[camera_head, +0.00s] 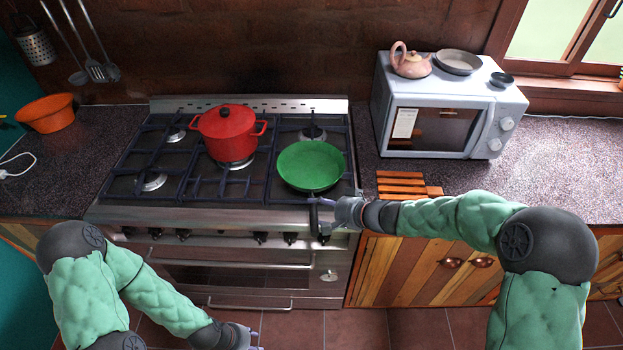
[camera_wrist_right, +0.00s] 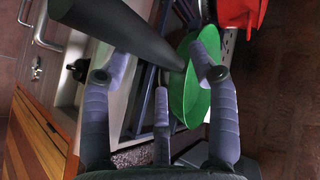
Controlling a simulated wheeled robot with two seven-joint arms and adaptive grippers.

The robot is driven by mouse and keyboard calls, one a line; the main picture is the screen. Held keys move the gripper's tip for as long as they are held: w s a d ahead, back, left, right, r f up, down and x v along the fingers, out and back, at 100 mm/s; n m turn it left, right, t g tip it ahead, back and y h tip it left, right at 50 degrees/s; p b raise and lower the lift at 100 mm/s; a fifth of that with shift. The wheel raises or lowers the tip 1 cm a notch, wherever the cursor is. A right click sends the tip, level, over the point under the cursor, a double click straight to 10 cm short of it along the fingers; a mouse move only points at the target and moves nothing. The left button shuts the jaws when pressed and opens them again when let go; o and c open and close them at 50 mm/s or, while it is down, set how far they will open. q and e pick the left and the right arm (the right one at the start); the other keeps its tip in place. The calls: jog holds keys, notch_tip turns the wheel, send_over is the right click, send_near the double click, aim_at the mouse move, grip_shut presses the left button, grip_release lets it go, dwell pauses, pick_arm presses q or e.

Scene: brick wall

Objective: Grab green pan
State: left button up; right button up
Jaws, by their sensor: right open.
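The green pan (camera_head: 311,164) sits on the right front part of the stove, its dark handle (camera_head: 313,215) pointing toward me past the stove's front edge. My right gripper (camera_head: 328,204) is at the handle, coming from the right. In the right wrist view the black handle (camera_wrist_right: 115,30) runs between the fingers of my open right gripper (camera_wrist_right: 158,75), with the green pan (camera_wrist_right: 188,85) beyond. I cannot tell whether any finger touches the handle. My left gripper (camera_head: 248,338) hangs low in front of the oven; its fingers are too small and cut off to judge.
A red lidded pot (camera_head: 227,135) stands on the stove left of the pan. A white microwave (camera_head: 440,110) with a teapot (camera_head: 411,63) and dishes on top is at the right. A wooden trivet (camera_head: 403,186) lies right of the stove. An orange bowl (camera_head: 47,115) is far left.

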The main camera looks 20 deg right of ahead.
aim_at(314, 206)
jog(key=x, duration=0.3)
jog(key=shift+w+a, duration=0.15)
grip_shut()
jog(key=shift+w+r, duration=0.1)
jog(key=shift+r, duration=0.1)
